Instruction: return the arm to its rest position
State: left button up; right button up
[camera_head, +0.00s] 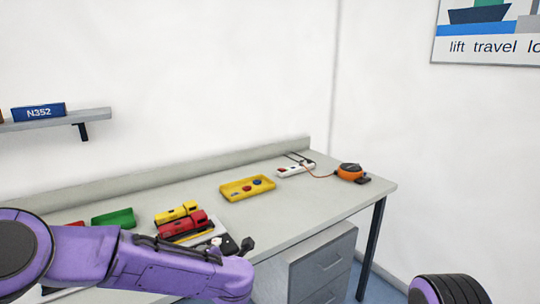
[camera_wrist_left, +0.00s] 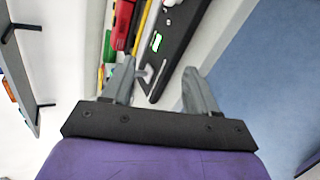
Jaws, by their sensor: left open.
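My left arm (camera_head: 150,262) is purple and reaches in from the left along the front of the workbench in the head view. A dark device with a small green patch (camera_wrist_left: 172,45) lies beyond the fingertips, and a red toy vehicle (camera_wrist_left: 123,22) is up and to the left. I cannot make out the fingers clearly in the head view. A purple and black part of my right arm (camera_head: 447,290) shows at the bottom right; its gripper is out of view.
The workbench (camera_head: 330,194) holds a red truck (camera_head: 183,224), a yellow truck (camera_head: 176,212), a green tray (camera_head: 114,219), a yellow tray (camera_head: 233,196), a white power strip (camera_head: 296,169) and an orange reel (camera_head: 349,171). Drawers (camera_head: 325,265) stand below. A shelf (camera_head: 70,119) hangs at left.

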pick_arm(q)
jog(key=s+a+f+m+g+h+b, duration=0.1)
jog(key=s+a+f+m, duration=0.1)
jog(key=s+f+m, duration=0.5)
jog(key=s+a+f+m+h+b, duration=0.1)
jog(key=s+f+m+h, duration=0.2)
jog(key=f, duration=0.7)
jog(key=s+a+f+m+g+b, duration=0.1)
jog(key=s+a+f+m+b, duration=0.1)
jog(key=s+f+m, duration=0.55)
jog(key=s+a+f+m+g+b, duration=0.1)
jog(key=s+a+f, duration=0.2)
jog(key=s, duration=0.4)
jog(key=s+a+f+m+g+b, duration=0.1)
jog(key=s+a+f+g, duration=0.1)
jog(key=s+f, duration=0.4)
jog(key=s+a+f+m+g+b, duration=0.1)
jog(key=s+a+f+g, duration=0.1)
jog(key=s, duration=0.6)
notch_tip(320, 180, down, 3)
jog(key=shift+s+a+r+y+b, duration=0.15)
jog(key=shift+s+a+y+b, duration=0.15)
jog(key=shift+a, duration=0.55)
